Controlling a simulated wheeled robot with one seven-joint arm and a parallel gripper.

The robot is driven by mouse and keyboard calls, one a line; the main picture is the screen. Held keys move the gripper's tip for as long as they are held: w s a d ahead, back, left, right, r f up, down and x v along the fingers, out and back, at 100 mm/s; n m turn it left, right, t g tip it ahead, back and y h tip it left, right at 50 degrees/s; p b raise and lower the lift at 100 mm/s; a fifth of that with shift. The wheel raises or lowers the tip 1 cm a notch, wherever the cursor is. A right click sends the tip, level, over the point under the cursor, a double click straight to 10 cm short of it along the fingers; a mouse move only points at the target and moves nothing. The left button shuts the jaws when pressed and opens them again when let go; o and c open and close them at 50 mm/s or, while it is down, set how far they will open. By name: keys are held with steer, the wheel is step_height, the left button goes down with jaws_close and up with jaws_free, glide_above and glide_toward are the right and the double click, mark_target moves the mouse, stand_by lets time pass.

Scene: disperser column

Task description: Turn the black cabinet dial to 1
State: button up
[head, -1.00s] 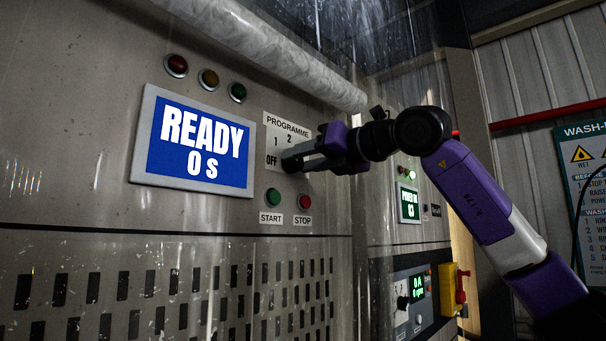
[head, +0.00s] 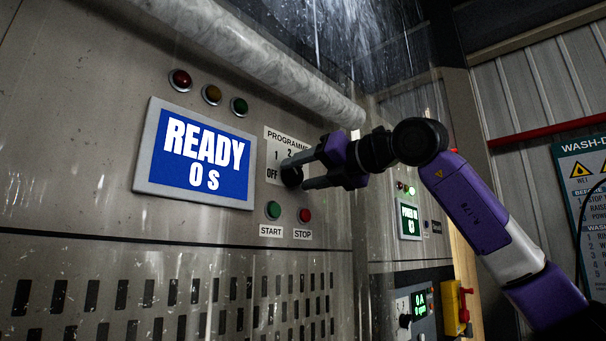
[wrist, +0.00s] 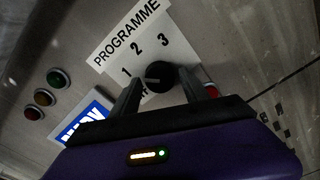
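The black cabinet dial (head: 291,176) is a round knob on the programme label, beside the printed OFF, 1 and 2. In the wrist view the dial (wrist: 162,76) shows a pale pointer line aimed roughly towards 1, perhaps slightly to its OFF side. The label (wrist: 143,40) reads PROGRAMME with 1, 2 and 3; OFF is mostly hidden by a finger. My gripper (head: 299,172) is open, its two fingers apart with the dial between their tips. In the wrist view the fingers (wrist: 160,94) stand clear of the dial's sides; I cannot tell their exact depth.
A blue screen (head: 197,154) reads READY 0 s. The green START button (head: 273,210) and red STOP button (head: 304,215) sit just below the dial. Three lamps (head: 211,94) are above the screen. A thick pipe (head: 270,65) runs above the panel.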

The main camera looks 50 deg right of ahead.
steer(key=shift+o, duration=0.3)
steer(key=s+b, duration=0.2)
steer(key=s, duration=0.5)
steer(key=shift+s, duration=0.4)
steer(key=shift+d, duration=0.1)
